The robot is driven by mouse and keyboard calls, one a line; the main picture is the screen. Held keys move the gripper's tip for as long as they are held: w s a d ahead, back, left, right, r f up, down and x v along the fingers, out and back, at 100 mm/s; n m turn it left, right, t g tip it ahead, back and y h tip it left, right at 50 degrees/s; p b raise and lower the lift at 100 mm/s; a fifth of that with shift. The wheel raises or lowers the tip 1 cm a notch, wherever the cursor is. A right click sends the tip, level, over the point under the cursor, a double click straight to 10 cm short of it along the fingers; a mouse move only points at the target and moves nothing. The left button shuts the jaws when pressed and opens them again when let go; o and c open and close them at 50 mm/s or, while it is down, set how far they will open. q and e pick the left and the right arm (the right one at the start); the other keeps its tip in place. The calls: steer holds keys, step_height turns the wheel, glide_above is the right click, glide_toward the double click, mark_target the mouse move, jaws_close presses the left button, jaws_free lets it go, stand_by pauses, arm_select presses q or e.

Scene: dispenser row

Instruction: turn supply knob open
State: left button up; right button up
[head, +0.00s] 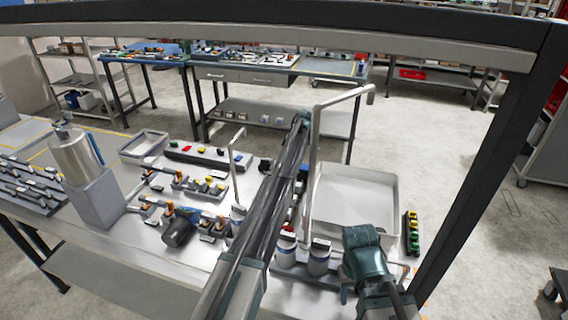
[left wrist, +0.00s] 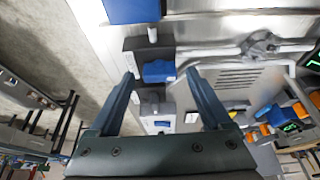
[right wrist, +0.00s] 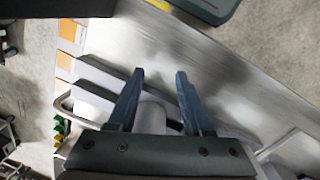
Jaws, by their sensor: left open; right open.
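A blue knob (left wrist: 158,71) sits on a dark fitting by a metal pipe in the left wrist view. I take it for the supply knob. My left gripper (left wrist: 161,73) is open, with a finger to each side of the knob in the picture. I cannot tell whether the fingers touch it. In the head view my left arm reaches far across the bench, and its fingertips are not clear. My right gripper (head: 360,262) is open by the bench's right front; in the right wrist view (right wrist: 160,73) nothing shows held between its fingers.
Another blue block (left wrist: 132,10) lies ahead of the left gripper. In the head view, a white basin (head: 350,215) stands right of my left arm. A silver cylinder (head: 75,155) stands at left.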

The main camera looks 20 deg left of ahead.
arm_select(q)
steer(key=p+v, duration=1.2)
steer(key=v, duration=0.2)
steer(key=shift+p, duration=0.3)
arm_select(e)
step_height(320, 180, up, 13)
arm_select(q)
steer(key=shift+f, duration=0.15)
arm_select(e)
steer(key=shift+f, duration=0.15)
